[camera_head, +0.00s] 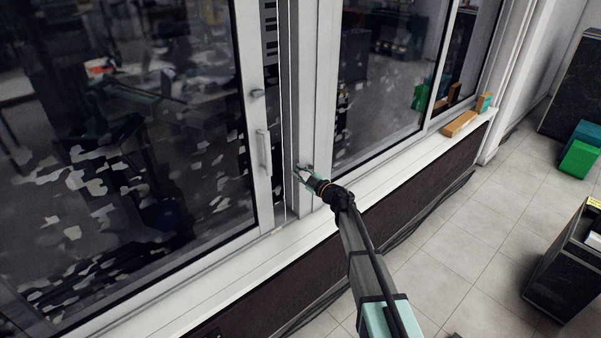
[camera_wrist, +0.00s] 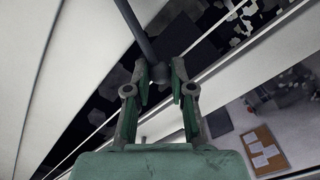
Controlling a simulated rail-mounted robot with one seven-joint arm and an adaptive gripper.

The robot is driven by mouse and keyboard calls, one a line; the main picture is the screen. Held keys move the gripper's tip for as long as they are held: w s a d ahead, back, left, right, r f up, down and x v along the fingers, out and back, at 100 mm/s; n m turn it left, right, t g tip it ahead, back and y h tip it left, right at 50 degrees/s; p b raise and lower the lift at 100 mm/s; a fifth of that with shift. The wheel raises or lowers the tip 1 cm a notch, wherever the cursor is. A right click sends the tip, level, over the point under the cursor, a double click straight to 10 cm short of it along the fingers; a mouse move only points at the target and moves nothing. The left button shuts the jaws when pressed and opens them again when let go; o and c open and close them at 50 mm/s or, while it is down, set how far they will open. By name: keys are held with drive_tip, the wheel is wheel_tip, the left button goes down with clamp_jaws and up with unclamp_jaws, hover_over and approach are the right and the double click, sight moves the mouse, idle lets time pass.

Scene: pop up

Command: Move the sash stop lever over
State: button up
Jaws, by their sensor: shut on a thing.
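The sash stop lever shows in the wrist view as a dark grey rod (camera_wrist: 134,24) that comes down from the top edge and ends in a round knob. My gripper (camera_wrist: 160,74) has its two green-and-grey fingers on either side of the knob end and is shut on it. In the head view my gripper (camera_head: 303,173) is at the white window post, low down and just above the sill. The lever itself is too small and too covered by my gripper to make out there. The left sash (camera_head: 261,190) appears to stand open, with a gap beside the post.
The left sash carries a long handle (camera_head: 263,153) and a small knob (camera_head: 257,93), left of my gripper. The white sill (camera_head: 400,172) runs below; wooden blocks (camera_head: 459,124) lie on its right end. Green and dark boxes (camera_head: 578,160) stand on the tiled floor at right.

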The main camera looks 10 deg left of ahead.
drive_tip(key=shift+f, duration=0.15)
drive_tip(key=shift+o, duration=0.4)
drive_tip(key=shift+s+a+f+b, duration=0.1)
drive_tip(key=shift+f+b, duration=0.3)
drive_tip(key=shift+f, duration=0.2)
drive_tip(key=shift+s+a+f+b, duration=0.1)
drive_tip(key=shift+f+b, duration=0.25)
drive_tip(key=shift+f, duration=0.2)
drive_tip(key=o, duration=0.9)
drive_tip(key=shift+d, duration=0.1)
